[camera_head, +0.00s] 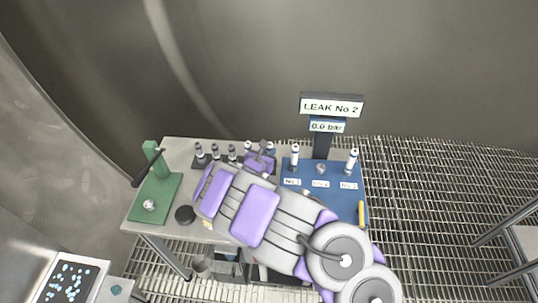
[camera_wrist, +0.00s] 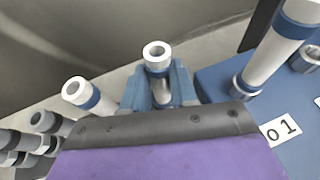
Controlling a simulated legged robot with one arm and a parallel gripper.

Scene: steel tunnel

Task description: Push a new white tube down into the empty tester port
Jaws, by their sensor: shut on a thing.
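My gripper (camera_head: 262,150) is over the rack at the back of the bench. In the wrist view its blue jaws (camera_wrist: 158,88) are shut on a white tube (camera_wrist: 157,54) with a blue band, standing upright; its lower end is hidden. Another white tube (camera_wrist: 84,93) stands just left of it. The blue tester (camera_head: 340,205) is to the right of my gripper. Its left port holds a white tube (camera_head: 295,156), and its right port holds another (camera_head: 352,160). The middle port (camera_head: 320,169) is empty. The tester display (camera_head: 332,107) reads "LEAK No 2", 0.0 bar.
Several dark grey tubes (camera_head: 215,152) stand in the rack's left part. A yellow-handled item (camera_head: 361,213) is at the tester's right edge. My arm covers the bench front.

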